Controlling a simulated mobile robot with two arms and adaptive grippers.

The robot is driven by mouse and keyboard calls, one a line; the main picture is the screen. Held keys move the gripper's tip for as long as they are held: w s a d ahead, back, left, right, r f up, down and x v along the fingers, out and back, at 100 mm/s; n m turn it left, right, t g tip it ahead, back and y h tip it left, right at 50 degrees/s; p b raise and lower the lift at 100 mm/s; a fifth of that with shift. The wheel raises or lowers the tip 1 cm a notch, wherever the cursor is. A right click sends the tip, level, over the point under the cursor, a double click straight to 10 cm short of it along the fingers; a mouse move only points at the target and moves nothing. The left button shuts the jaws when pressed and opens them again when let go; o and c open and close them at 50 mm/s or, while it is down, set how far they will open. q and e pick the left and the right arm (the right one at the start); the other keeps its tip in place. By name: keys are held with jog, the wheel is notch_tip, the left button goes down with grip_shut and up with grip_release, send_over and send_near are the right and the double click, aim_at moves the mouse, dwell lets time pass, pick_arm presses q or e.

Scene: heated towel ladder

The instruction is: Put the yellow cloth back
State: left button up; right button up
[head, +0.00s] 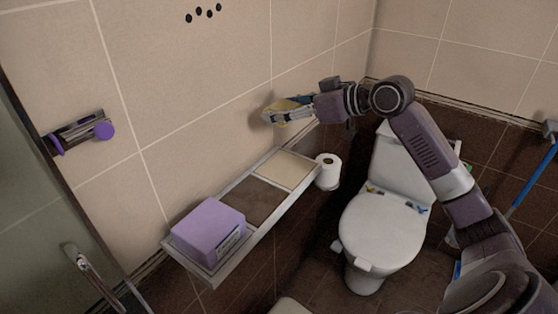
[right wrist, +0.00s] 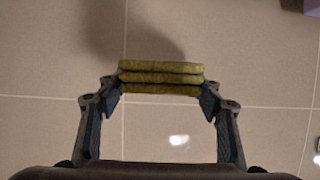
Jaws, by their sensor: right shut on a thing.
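My right gripper (head: 274,117) is shut on the yellow cloth (head: 288,105) and holds it in the air near the tiled wall, above the far end of the wall shelf. In the right wrist view the cloth (right wrist: 162,78) is folded into several flat layers and sits between the fingertips (right wrist: 160,92), with wall tiles behind it. The wall shelf (head: 258,234) has a light frame; a cream surface shows at its far end and a dark brown one in its middle. My left gripper is not in view.
A purple box (head: 208,230) stands on the near end of the shelf. A toilet paper roll (head: 328,170) is beside the shelf's far end, with the toilet (head: 382,230) to its right. A purple-ended wall fitting (head: 82,132) is at left. Dark hooks (head: 203,13) are high on the wall.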

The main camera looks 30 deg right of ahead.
aim_at(283, 169)
notch_tip(283, 169, down, 15)
jog(key=shift+f+p, duration=0.1)
jog(key=shift+p, duration=0.8)
jog(key=shift+f, duration=0.2)
jog(key=shift+f, duration=0.15)
jog(key=o, duration=1.1)
jog(key=shift+o, duration=0.2)
